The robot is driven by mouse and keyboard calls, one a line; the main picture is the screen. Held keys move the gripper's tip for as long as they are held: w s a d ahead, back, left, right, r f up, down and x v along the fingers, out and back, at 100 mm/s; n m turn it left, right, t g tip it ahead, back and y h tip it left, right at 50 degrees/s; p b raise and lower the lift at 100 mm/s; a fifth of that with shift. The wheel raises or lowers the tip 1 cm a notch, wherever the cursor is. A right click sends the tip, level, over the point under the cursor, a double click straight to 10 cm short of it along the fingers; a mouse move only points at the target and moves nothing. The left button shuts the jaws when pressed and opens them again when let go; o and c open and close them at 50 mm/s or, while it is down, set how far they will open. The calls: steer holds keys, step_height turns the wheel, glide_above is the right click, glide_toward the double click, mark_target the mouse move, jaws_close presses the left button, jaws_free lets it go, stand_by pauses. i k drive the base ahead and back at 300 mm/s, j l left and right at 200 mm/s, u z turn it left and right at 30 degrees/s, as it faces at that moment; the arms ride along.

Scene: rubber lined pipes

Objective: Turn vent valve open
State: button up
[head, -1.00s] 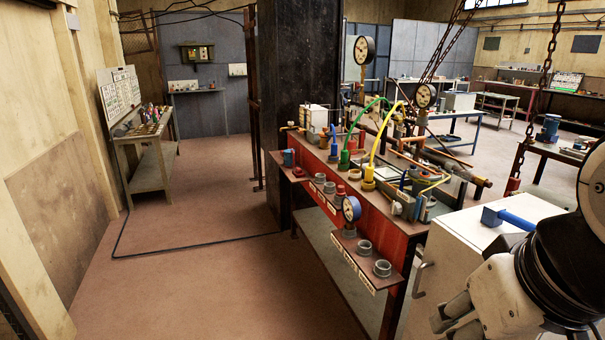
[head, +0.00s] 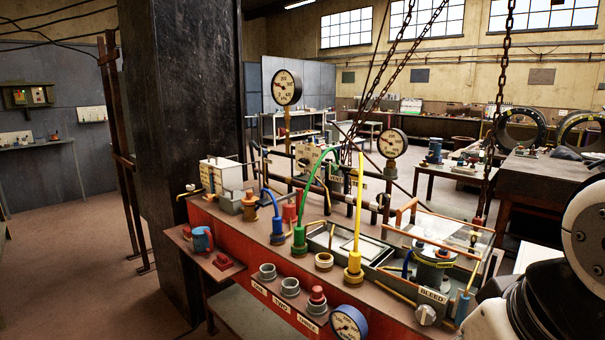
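No part in the head view can be clearly read as the vent valve. The red workbench (head: 245,265) carries valves, hoses and fittings. A knob (head: 426,315) sits below a label reading BLEED (head: 432,296) at the bench's front right. A box with a small label plate (head: 335,178) stands at the back of the bench; its lettering is too small to be sure of. Green, blue and yellow hoses rise from coloured fittings, such as the yellow fitting (head: 353,268). My arm fills the lower right corner; my gripper is outside the picture.
Two tall gauges (head: 286,87) (head: 391,143) and hanging chains (head: 502,95) rise behind the bench. A blue gauge (head: 348,323) is on its front. A dark pillar (head: 185,130) stands at the left. Open floor (head: 75,260) lies left of the bench.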

mark_target(331, 169)
steer(key=i+j+z, duration=0.2)
steer(key=i+j, duration=0.15)
steer(key=j, duration=0.25)
steer(key=i+j+z, duration=0.1)
steer(key=j, duration=0.2)
steer(key=i+j+z, duration=0.1)
steer(key=i+j, duration=0.1)
steer(key=j, duration=0.1)
